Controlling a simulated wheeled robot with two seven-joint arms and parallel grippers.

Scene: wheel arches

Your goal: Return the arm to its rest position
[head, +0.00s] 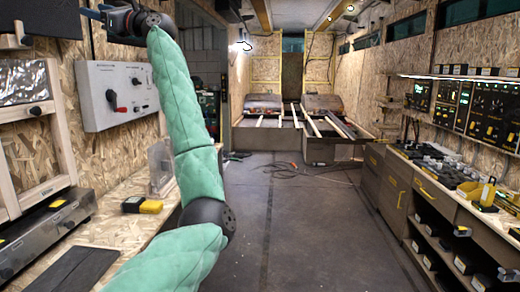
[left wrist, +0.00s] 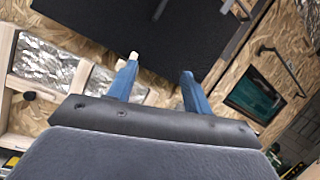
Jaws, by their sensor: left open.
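My left arm, in a green padded sleeve (head: 182,95), rises from the bottom of the head view and bends at a dark elbow joint. Its forearm points up, and my left gripper (head: 93,13) is at the upper left edge, high in front of the wood-panelled wall. In the left wrist view my left gripper (left wrist: 160,66) shows two blue fingers set apart with nothing between them. A dark flat panel (left wrist: 190,35) lies behind the fingers; I cannot tell its distance. My right arm and right gripper are not in view.
A grey switch box (head: 118,95) with a red knob is on the left wall, near the forearm. The left bench (head: 125,225) holds a yellow-black device (head: 142,205). A cluttered workbench (head: 440,185) lines the right. The floor (head: 300,225) between is mostly clear, with cables farther back.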

